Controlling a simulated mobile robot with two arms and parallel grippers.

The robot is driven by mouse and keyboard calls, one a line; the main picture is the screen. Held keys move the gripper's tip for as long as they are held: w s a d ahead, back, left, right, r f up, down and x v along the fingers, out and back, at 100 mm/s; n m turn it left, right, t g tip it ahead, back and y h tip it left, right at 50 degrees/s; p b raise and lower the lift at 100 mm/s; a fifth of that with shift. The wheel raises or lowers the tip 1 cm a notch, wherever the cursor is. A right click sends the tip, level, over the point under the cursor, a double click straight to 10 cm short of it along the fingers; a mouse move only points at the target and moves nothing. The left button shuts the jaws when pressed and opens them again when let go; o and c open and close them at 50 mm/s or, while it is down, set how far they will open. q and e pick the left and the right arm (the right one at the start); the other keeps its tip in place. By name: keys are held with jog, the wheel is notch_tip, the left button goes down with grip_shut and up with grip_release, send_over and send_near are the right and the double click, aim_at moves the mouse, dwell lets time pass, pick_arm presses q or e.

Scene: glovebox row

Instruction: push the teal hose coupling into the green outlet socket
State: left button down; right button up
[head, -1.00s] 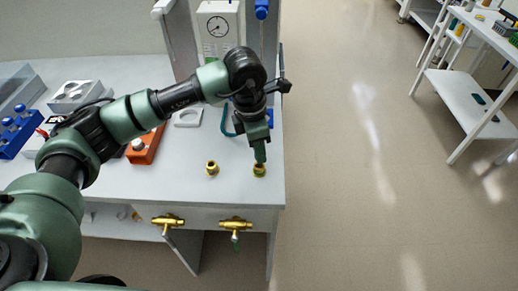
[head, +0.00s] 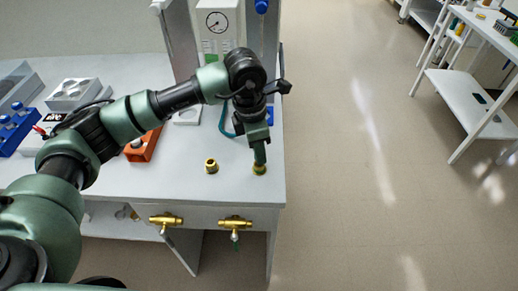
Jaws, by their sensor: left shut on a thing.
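The green outlet socket (head: 259,170) is a small brass fitting at the bench's front right corner, with its top largely covered by my gripper. My left gripper (head: 260,155) points down directly over it, shut on the teal hose coupling. The coupling itself is hidden by the fingers, so I cannot tell how far it is in the socket. The teal hose (head: 226,121) shows as a curve behind and left of the gripper. My right gripper is not in view.
A second brass socket (head: 211,166) stands just left. Two brass valves (head: 235,223) are on the bench front. An orange box (head: 144,147), a blue rack (head: 15,128) and a gauge unit (head: 217,22) stand farther back. Floor to the right is clear up to a white shelf (head: 470,95).

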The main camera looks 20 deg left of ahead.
pick_arm(q)
jog(key=shift+f+b, duration=0.9)
jog(key=c, duration=1.1)
grip_release()
jog(key=shift+c, duration=0.2)
jog(key=shift+r, duration=0.1)
jog(key=r, duration=0.2)
jog(key=r+b, duration=0.1)
jog(key=r, duration=0.4)
jog(key=shift+s+a+r, duration=0.25)
jog(key=shift+a, duration=0.15)
